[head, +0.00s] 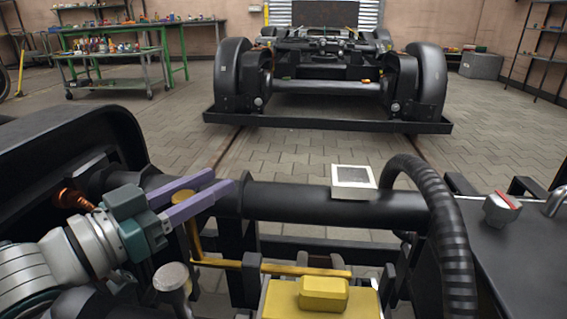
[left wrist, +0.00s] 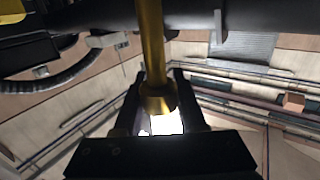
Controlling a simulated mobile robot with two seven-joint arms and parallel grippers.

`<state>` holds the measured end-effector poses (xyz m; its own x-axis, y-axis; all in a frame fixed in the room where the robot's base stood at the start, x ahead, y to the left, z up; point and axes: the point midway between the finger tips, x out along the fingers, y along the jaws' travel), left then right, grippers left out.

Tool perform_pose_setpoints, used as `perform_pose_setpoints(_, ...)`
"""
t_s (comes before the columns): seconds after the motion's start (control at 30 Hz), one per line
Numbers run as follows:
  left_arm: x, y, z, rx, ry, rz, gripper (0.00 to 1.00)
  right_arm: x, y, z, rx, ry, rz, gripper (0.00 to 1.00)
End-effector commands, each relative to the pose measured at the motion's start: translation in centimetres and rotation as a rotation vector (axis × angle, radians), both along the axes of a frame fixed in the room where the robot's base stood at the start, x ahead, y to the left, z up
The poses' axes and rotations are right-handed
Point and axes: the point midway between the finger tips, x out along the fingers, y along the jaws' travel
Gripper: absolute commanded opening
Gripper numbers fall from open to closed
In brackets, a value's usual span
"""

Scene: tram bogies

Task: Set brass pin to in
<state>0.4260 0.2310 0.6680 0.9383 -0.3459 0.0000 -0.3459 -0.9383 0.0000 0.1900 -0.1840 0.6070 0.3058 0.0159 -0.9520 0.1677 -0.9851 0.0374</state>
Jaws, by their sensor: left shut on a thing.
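The brass pin (head: 275,268) is a bent golden rod, with a long, nearly level part above the yellow block and a short upright part at its left end. My left gripper (head: 212,185), with purple fingers, reaches in from the left and is shut on the upright part. In the left wrist view the brass rod (left wrist: 151,45) runs down to a thicker end between the dark fingers of my left gripper (left wrist: 160,100). The fingers hide part of the rod in the head view. My right gripper is not in view.
A dark axle tube (head: 300,203) lies just behind the pin, bearing a white square plate (head: 352,177). A yellow block (head: 320,295) sits below the pin. A ribbed black hose (head: 450,230) curves at the right. Another bogie (head: 325,85) stands beyond open paved floor.

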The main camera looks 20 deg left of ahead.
Motion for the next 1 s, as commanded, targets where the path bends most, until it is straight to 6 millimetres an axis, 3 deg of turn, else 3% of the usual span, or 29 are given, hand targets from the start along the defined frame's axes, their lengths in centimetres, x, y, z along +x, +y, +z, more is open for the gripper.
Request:
perform_pose_setpoints(0.1, -0.01, -0.01, -0.01, 0.0, 0.0, 0.0, 0.0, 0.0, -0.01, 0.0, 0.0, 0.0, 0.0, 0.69)
perform_pose_setpoints(1.0, -0.01, -0.01, -0.01, 0.0, 0.0, 0.0, 0.0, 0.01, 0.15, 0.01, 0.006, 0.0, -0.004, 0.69)
